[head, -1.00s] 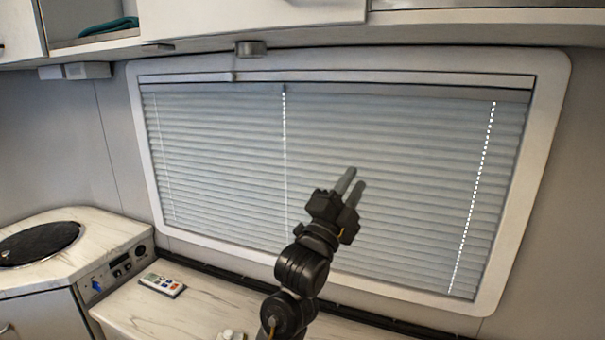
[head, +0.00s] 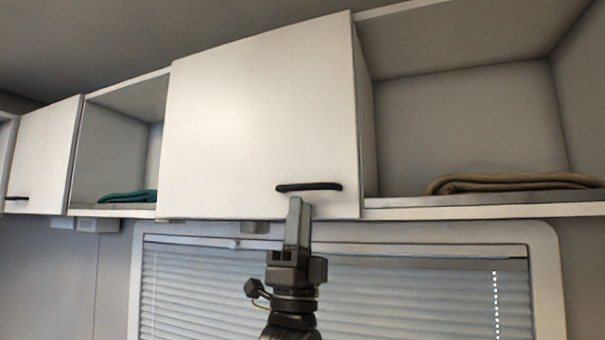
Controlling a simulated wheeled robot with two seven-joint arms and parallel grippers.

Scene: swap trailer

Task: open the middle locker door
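My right gripper is not in view.
An open shelf with a folded brown cloth (head: 510,183) is right of the door. Another with a green cloth (head: 128,196) is left, beyond which is a white door (head: 42,150) with a handle. A window with blinds (head: 420,290) lies below.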

